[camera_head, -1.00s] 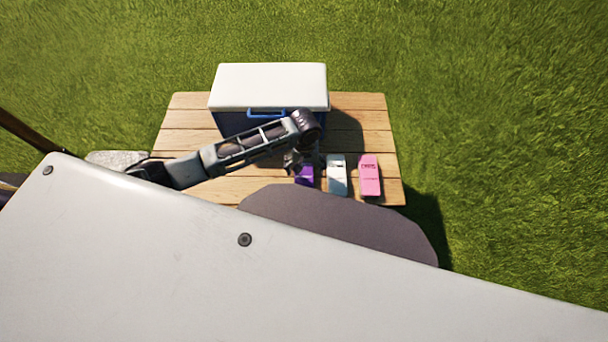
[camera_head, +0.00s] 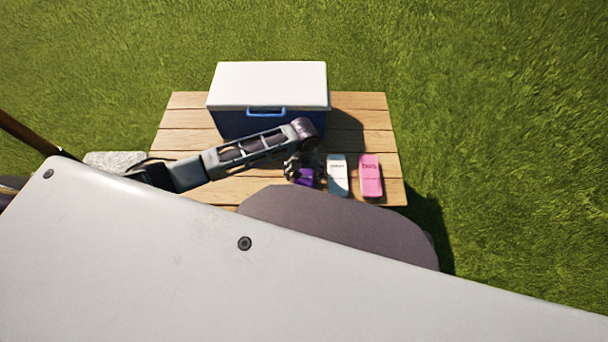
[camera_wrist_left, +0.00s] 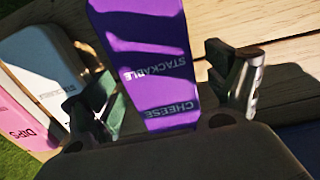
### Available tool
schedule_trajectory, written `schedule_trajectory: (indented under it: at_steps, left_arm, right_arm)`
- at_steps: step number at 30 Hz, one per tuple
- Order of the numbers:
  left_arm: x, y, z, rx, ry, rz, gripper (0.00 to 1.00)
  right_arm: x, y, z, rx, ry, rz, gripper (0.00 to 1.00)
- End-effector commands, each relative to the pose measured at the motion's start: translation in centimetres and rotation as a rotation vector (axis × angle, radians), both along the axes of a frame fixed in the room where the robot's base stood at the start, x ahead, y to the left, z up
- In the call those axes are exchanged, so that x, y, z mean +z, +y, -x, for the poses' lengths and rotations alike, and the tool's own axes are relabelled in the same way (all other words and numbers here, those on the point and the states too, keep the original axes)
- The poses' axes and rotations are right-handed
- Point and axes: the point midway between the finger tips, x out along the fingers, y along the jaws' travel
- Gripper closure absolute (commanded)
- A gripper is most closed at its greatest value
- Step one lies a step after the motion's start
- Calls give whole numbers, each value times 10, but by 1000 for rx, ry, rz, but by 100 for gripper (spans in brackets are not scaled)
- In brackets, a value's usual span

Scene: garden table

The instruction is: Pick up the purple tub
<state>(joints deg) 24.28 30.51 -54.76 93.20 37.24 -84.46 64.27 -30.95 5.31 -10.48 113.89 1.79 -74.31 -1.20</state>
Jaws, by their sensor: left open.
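The purple tub (camera_head: 305,177) lies on the wooden table, partly hidden under my left gripper (camera_head: 297,168) in the head view. In the left wrist view the purple tub (camera_wrist_left: 150,55) shows the words "STACKABLE" and "CHEESE". The left gripper (camera_wrist_left: 170,100) is open there, with one finger on each side of the tub. I cannot tell whether the fingers touch it. My right gripper is not in view.
A white tub (camera_head: 337,175) stands close beside the purple one, and a pink tub (camera_head: 370,176) is further right. A blue cooler with a white lid (camera_head: 268,85) stands behind on the table (camera_head: 365,118). Bare planks lie right of the cooler.

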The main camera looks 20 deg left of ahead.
Motion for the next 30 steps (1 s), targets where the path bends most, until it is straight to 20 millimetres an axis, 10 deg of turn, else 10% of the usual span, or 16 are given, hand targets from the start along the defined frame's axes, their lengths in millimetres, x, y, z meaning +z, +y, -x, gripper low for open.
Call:
schedule_trajectory:
  at_steps: [9,23,30]
  left_arm:
    - [0,0,0,0,0,0,12]
    - [0,0,0,0,0,0,69]
    - [1,0,0,0,0,0,69]
  right_arm:
    - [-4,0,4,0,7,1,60]
    - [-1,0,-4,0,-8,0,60]
    - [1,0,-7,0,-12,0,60]
